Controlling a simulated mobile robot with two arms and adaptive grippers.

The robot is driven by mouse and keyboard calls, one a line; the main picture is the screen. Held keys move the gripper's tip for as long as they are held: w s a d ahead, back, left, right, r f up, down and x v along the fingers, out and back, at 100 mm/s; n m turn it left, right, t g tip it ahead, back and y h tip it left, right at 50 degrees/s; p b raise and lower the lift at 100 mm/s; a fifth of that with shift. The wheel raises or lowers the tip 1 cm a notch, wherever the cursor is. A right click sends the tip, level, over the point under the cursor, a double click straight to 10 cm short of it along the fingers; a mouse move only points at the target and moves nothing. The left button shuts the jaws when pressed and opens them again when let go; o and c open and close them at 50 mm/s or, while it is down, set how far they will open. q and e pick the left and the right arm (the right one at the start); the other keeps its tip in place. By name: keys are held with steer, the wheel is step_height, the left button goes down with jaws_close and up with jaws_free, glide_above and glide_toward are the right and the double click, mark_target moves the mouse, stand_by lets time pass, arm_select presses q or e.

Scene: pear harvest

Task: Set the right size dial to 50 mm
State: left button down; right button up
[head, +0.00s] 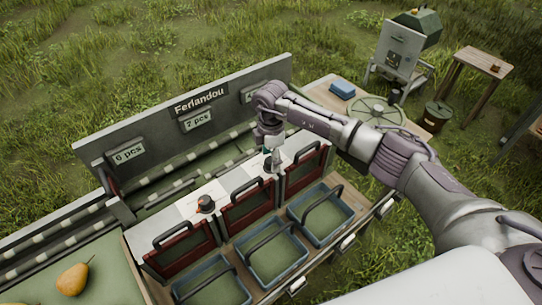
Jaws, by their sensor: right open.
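The sorting bench carries a black dial (206,204) on a pale plate between red-framed gates, with a small orange-red mark beside it. A second dark dial (268,166), farther right along the same strip, is mostly hidden by my right gripper (272,160). That gripper points down at this dial, with its jaws open around or just above it; I cannot tell whether they touch it. The scale and pointer of the right dial are not readable. My left gripper is not in view.
Three red-framed gates (249,205) stand close below the dials, with blue-grey crates (320,214) in front. A signboard (200,101) rises behind. A yellow pear (73,279) lies on the green surface at left. A round disc (374,110) and blue box (342,89) lie right.

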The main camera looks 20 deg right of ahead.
steer(key=shift+f, duration=0.6)
steer(key=c, duration=1.1)
steer(key=shift+c, duration=0.2)
